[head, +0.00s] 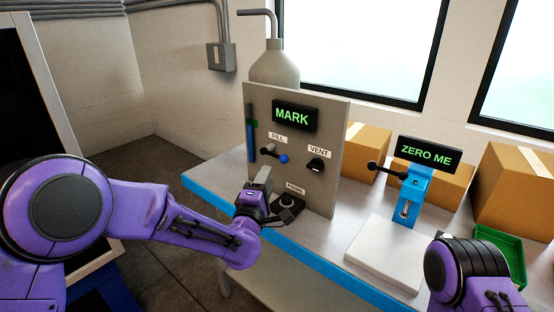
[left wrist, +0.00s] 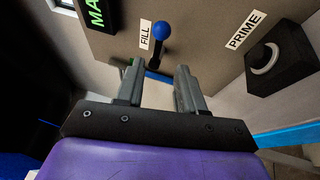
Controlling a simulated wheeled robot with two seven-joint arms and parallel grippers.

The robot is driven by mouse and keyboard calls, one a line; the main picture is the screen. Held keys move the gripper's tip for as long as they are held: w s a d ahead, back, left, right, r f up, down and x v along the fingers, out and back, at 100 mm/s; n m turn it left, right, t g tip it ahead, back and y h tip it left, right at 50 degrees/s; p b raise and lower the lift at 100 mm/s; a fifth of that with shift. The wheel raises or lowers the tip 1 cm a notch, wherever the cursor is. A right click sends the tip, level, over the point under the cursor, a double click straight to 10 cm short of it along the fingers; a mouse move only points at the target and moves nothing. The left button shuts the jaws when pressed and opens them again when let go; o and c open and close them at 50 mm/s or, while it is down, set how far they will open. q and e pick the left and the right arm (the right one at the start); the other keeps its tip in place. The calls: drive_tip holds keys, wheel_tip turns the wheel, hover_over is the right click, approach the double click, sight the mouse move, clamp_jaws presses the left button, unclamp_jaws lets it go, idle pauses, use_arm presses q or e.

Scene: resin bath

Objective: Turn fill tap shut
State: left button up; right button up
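The fill tap (head: 283,158) is a dark lever with a blue ball end, under the FILL label on the grey-brown panel (head: 338,120). In the head view its lever points right and slightly down. My left gripper (head: 264,177) is in front of the panel, just below the tap and left of the PRIME button (head: 287,200). In the left wrist view the tap's blue ball (left wrist: 162,30) lies beyond the fingertips. My left fingers (left wrist: 160,75) are apart with nothing held between them, and appear clear of the lever. My right gripper's fingers are not visible.
A green MARK display (head: 294,116) and a black VENT knob (head: 316,164) are on the panel. The PRIME button (left wrist: 264,58) is close on the right in the wrist view. A ZERO ME stand (head: 415,190), a white plate (head: 385,255), a green tray (head: 500,250) and boxes are farther right.

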sight(277, 156)
use_arm(q)
drive_tip(key=p+x, duration=0.1)
drive_tip(key=x, duration=0.4)
drive_tip(key=p+x, duration=0.1)
drive_tip(key=x, duration=0.4)
drive_tip(key=shift+d+r+p, duration=0.1)
drive_tip(key=shift+r+p, duration=0.15)
drive_tip(key=shift+p, duration=0.05)
drive_tip(key=shift+c, duration=0.3)
drive_tip(key=shift+f, duration=0.1)
clamp_jaws()
